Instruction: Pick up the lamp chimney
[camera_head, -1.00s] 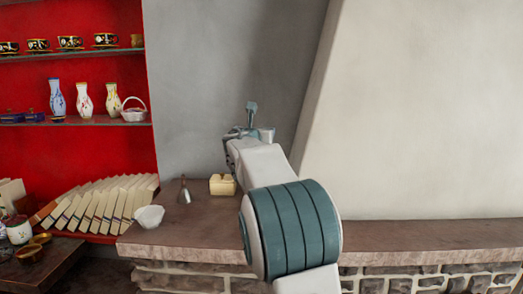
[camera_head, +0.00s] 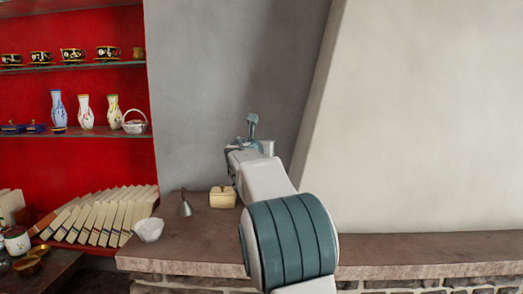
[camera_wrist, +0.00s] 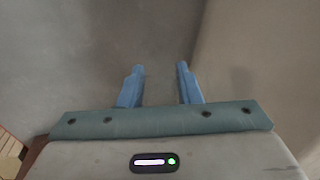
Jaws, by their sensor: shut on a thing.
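My gripper (camera_head: 252,125) is raised in front of the grey wall, above the stone ledge; my arm partly blocks the head view. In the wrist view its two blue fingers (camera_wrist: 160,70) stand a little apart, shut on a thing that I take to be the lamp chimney. The chimney itself can hardly be made out between the fingers, and no clear outline of it shows in either view.
The stone ledge (camera_head: 420,254) holds a white bowl (camera_head: 148,230), a small grey bell-shaped object (camera_head: 185,207) and a cream box (camera_head: 222,198). Books (camera_head: 100,217), vases (camera_head: 85,112) and cups fill the red shelf at left. A pale slanted wall (camera_head: 430,110) stands at right.

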